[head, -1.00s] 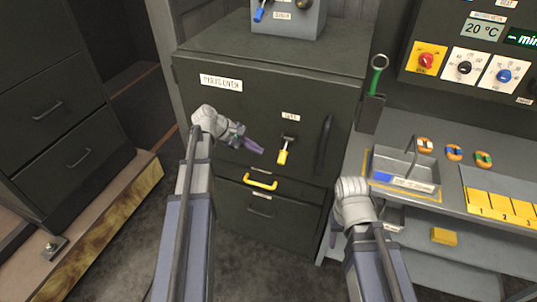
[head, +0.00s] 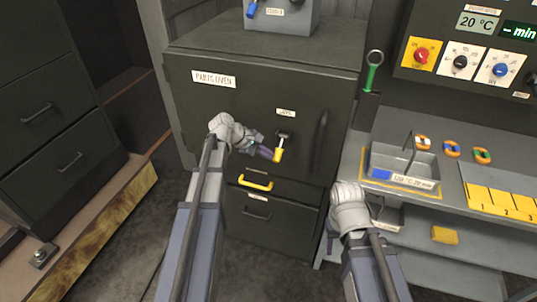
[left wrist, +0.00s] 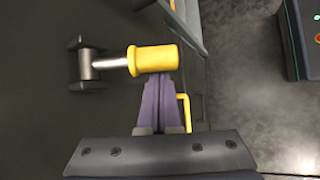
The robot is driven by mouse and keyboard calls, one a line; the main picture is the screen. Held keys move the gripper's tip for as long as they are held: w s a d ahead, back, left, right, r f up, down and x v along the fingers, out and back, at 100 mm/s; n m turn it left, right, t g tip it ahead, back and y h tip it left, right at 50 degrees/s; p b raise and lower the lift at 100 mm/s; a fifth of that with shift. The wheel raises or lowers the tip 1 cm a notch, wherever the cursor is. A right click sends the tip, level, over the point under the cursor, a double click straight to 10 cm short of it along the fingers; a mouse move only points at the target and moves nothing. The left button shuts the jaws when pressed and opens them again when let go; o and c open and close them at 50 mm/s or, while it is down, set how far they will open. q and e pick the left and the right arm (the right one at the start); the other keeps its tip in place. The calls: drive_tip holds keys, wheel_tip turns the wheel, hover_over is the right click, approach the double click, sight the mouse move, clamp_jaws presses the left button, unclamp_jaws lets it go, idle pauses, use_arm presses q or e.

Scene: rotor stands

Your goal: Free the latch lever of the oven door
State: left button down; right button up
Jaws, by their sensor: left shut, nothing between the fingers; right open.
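The latch lever (head: 280,149) is on the front of the parts oven door (head: 215,105), under a small label. It has a metal stem and a yellow grip that hangs downward. In the left wrist view the yellow grip (left wrist: 153,59) lies just beyond my fingertips, with the metal pivot to its left. My left gripper (head: 275,154) is shut and empty, its tips at or very near the grip; I cannot tell whether they touch. It also shows in the left wrist view (left wrist: 162,82). My right gripper (head: 331,243) is low at the right, mostly hidden behind its own wrist.
A dark vertical door handle (head: 320,140) is right of the lever. A yellow drawer handle (head: 256,182) is below.

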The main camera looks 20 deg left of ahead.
use_arm(q)
drive_tip(key=shift+s+d+r, duration=0.15)
drive_tip(key=shift+r, duration=0.2)
